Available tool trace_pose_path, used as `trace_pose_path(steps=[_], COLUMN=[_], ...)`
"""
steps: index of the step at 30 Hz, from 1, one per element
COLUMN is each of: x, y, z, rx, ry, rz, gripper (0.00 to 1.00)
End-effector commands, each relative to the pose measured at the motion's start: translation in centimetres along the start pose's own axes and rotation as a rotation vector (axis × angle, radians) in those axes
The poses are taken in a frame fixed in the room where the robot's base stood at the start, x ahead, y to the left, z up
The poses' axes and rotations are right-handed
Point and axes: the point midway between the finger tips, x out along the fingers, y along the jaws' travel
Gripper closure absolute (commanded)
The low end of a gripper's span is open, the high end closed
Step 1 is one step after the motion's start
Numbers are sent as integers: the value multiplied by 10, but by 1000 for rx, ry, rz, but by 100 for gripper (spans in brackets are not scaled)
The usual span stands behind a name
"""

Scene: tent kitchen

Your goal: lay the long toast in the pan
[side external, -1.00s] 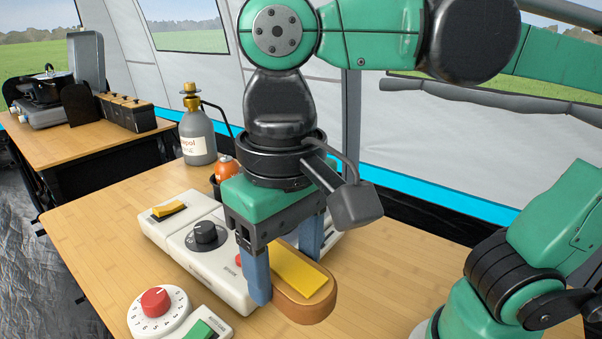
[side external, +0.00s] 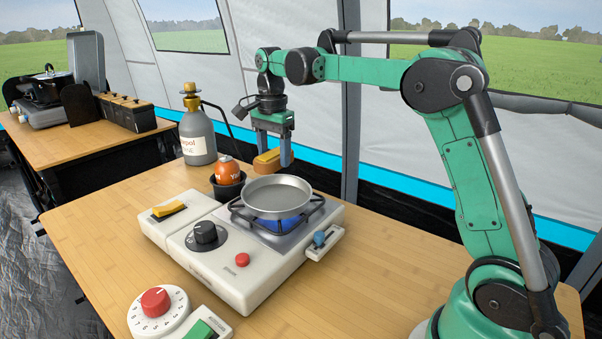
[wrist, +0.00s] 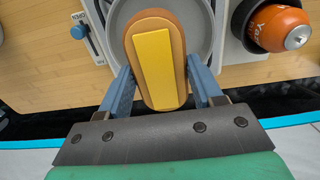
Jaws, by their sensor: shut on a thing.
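The long toast (wrist: 172,35) is a brown oblong slab with a flat yellow strip on top. In the side view the toast (side external: 268,161) is held above the back edge of the pan. My gripper (side external: 271,160) is shut on it, with a blue finger on each side; the gripper also shows in the wrist view (wrist: 160,88). The pan (side external: 278,198) is round, grey and empty, and sits on the stove's burner over a blue flame. In the wrist view the pan (wrist: 203,52) lies below the toast, partly hidden by it.
The white stove (side external: 215,280) has a black knob, a red button and a blue-tipped slider. An orange can (side external: 228,170) in a black holder stands just left of the pan. A grey gas bottle (side external: 197,140) stands behind. A red timer dial (side external: 156,302) lies at front left.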

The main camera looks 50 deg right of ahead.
Motion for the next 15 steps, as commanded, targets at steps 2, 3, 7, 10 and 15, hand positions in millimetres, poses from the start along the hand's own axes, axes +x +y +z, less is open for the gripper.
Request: trace_pose_path(steps=[2, 3, 7, 10, 15], x=[12, 18, 37, 47, 71], y=[-1, -1, -1, -1, -1], z=[-4, -5, -4, -4, -4], rx=[15, 17, 15, 14, 13], ry=[0, 0, 0, 0, 0], rz=[0, 0, 0, 0, 0], gripper=[92, 92, 92, 92, 92])
